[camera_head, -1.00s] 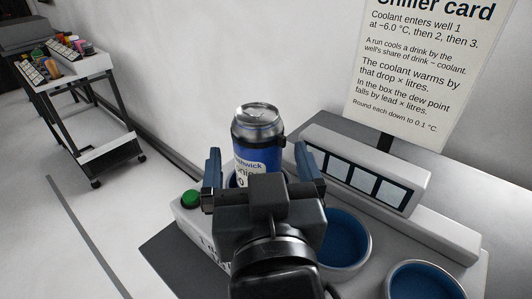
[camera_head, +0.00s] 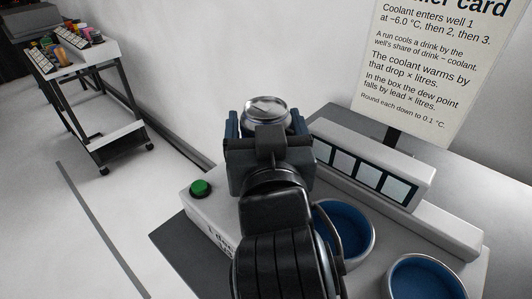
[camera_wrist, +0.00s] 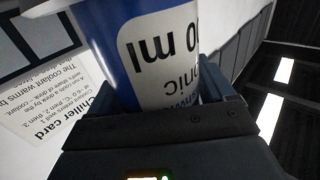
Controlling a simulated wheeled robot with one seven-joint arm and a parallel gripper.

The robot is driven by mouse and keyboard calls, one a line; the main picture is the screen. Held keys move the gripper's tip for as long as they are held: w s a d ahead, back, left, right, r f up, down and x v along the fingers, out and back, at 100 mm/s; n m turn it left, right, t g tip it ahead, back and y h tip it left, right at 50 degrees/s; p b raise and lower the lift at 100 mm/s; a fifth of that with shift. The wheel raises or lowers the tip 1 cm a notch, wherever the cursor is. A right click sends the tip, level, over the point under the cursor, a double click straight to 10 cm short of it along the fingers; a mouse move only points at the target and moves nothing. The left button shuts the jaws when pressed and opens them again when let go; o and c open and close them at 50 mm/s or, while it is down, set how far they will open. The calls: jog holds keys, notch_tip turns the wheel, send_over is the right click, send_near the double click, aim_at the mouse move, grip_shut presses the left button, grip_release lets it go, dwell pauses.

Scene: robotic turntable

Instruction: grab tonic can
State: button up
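The tonic can (camera_head: 265,106) stands upright at the front well's place, with its silver top showing above my gripper in the head view. In the wrist view the can (camera_wrist: 150,50) is close up, blue with a white label that reads upside down. My gripper (camera_head: 267,126) is at the can, with one finger on each side of it. In the wrist view the fingers (camera_wrist: 180,98) flank the can's sides; whether they press on it I cannot tell. The can's lower part is hidden behind my gripper in the head view.
A green button (camera_head: 201,188) is on the chiller's left corner. Two empty blue wells (camera_head: 345,232) (camera_head: 428,281) lie to the right. A panel of small screens (camera_head: 368,173) stands behind them, below a chiller card (camera_head: 430,70). A cart (camera_head: 95,90) stands at far left.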

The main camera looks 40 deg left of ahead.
jog(key=c, duration=1)
jog(key=shift+c, duration=0.6)
jog(key=shift+r, duration=0.1)
